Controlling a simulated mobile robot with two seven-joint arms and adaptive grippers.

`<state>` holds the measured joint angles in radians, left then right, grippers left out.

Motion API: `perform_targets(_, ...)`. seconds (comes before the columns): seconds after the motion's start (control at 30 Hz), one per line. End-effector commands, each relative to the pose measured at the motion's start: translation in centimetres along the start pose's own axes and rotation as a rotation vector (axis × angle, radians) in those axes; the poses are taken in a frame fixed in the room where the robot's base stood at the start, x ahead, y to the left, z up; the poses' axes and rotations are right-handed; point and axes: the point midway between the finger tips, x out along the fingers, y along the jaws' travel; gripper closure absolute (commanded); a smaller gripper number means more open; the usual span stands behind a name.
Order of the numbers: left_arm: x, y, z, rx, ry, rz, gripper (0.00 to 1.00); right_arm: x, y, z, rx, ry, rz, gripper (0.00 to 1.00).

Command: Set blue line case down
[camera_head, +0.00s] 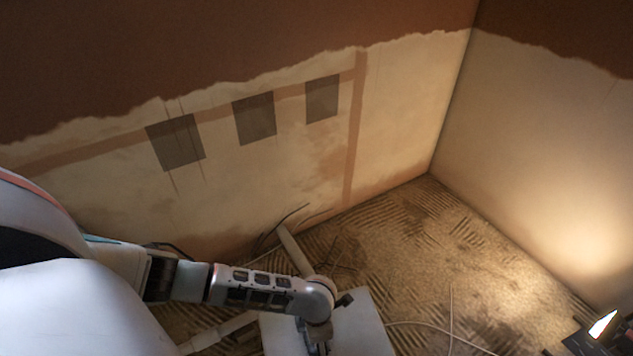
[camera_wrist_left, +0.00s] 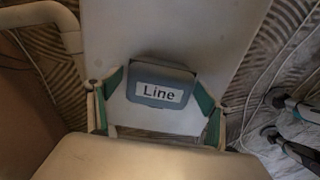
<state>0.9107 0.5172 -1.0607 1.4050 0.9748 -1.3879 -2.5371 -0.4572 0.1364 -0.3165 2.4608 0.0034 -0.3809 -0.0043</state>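The blue line case (camera_wrist_left: 158,84), blue-grey with a white label reading "Line", is between the fingers of my left gripper (camera_wrist_left: 158,88) in the left wrist view. In the head view my left gripper (camera_head: 315,340) points down over this pale surface (camera_head: 365,325); my wrist hides the case there.
A pale pipe (camera_head: 294,250) and thin loose cables (camera_head: 450,315) lie around the pale surface on the ridged floor (camera_head: 440,235). A plastered wall with three grey squares (camera_head: 254,118) rises behind. A lit lamp (camera_head: 602,325) stands at bottom right. The floor towards the corner is mostly clear.

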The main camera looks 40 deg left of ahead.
Motion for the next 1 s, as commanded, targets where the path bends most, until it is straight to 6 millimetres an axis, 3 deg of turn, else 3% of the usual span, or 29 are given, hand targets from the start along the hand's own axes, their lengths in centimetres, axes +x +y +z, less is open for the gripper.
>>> perform_targets(0.23, -0.8, 0.1, 0.2, 0.000, -0.004, 0.002, 0.21, -0.1, 0.1, -0.7, -0.007, 0.011, 0.002, 0.60)
perform_targets(0.43, -4.7, 0.5, 0.6, 0.000, -0.014, 0.009, 0.21, -0.3, 0.8, -1.5, -0.047, 0.015, 0.014, 0.60)
perform_targets(0.7, -10.1, 0.4, 0.5, 0.001, -0.012, 0.008, 0.21, -1.2, 2.8, 1.6, -0.122, -0.072, 0.040, 0.60)
perform_targets(1.0, -12.4, 0.1, 0.1, 0.001, -0.001, 0.001, 0.21, -1.8, 3.9, 3.8, -0.152, -0.128, 0.057, 0.60)
